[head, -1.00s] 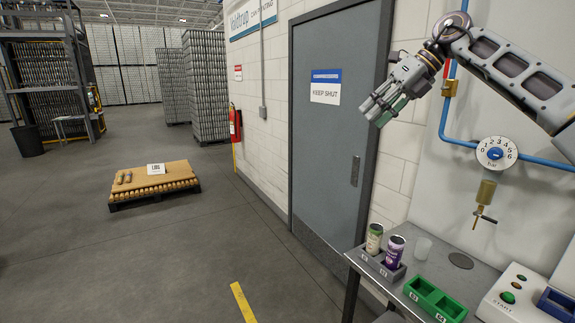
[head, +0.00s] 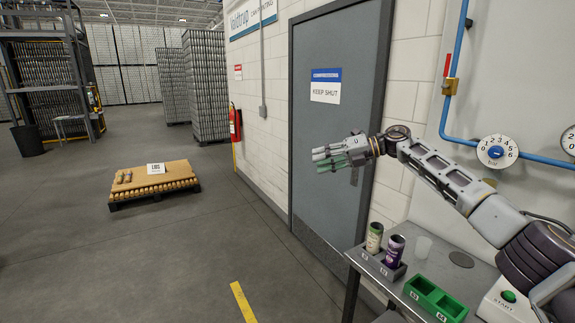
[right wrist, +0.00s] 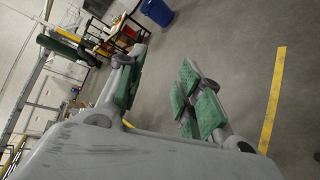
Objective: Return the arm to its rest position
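My right gripper (head: 328,157) is raised in front of the grey door in the head view, its fingers pointing left. Its green-padded fingers stand apart with nothing between them in the right wrist view (right wrist: 160,98). My right arm reaches in from the right edge, above the bench, and covers part of the wall and the bench's right side. My left gripper does not show in the head view.
A grey door (head: 325,200) stands behind the gripper. A pallet (head: 153,192) lies on the open floor at left.

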